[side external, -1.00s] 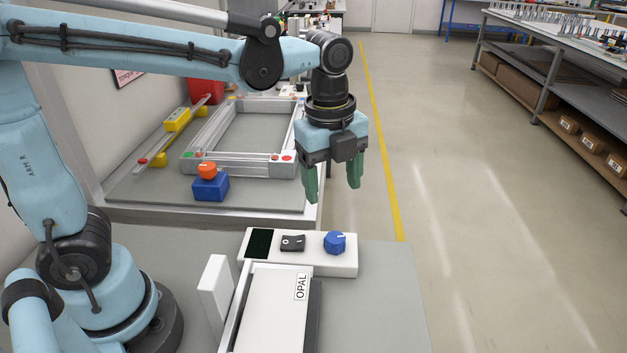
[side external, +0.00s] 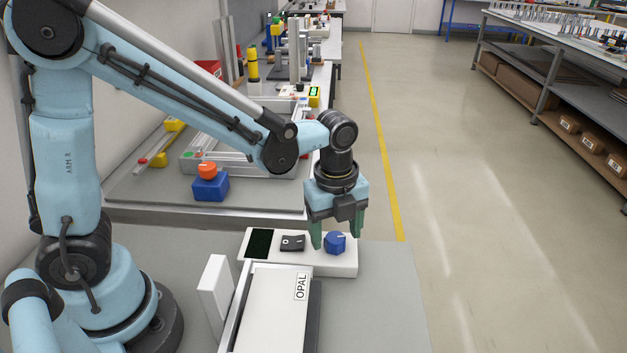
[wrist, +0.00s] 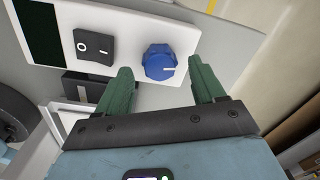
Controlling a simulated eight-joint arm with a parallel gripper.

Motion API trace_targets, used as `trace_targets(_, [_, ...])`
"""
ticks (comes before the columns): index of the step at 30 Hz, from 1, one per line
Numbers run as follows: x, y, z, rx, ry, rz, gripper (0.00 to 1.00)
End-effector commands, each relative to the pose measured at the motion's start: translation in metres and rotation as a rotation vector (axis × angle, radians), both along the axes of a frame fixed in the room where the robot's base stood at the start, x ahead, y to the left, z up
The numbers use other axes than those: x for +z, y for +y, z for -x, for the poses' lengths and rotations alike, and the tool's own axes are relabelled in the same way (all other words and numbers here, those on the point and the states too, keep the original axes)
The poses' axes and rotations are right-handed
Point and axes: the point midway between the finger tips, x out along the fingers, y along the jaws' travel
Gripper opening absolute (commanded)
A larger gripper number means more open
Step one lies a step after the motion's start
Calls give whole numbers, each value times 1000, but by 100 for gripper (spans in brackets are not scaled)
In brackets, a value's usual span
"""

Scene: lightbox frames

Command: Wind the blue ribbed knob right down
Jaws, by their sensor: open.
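The blue ribbed knob (side external: 335,243) sits at the right end of the white control panel (side external: 345,265). It has a white pointer line, which in the wrist view (wrist: 159,62) points to the right. My gripper (side external: 337,238) is open, with green fingers pointing down. In the side view its fingertips are around the height of the knob, one on each side in the picture. In the wrist view the knob shows beyond and between the two fingers (wrist: 162,82), with gaps on both sides. I see no contact with it.
A black rocker switch (side external: 293,243) and a dark display (side external: 259,244) sit left of the knob on the panel. A white box labelled OPAL (side external: 275,310) lies in front. A blue box with an orange button (side external: 209,187) stands on the bench behind.

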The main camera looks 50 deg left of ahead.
Motion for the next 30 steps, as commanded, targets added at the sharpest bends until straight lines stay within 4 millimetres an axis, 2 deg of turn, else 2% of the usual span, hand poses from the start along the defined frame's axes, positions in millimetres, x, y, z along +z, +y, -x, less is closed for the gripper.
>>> trace_targets(6, [-12, 0, 0, 0, 0, 0, 69])
trace_targets(15, [-14, 0, 0, 0, 0, 0, 69])
trace_targets(26, [-14, 0, 0, 0, 0, 0, 13])
trace_targets(30, [-14, 0, 0, 4, 0, 0, 13])
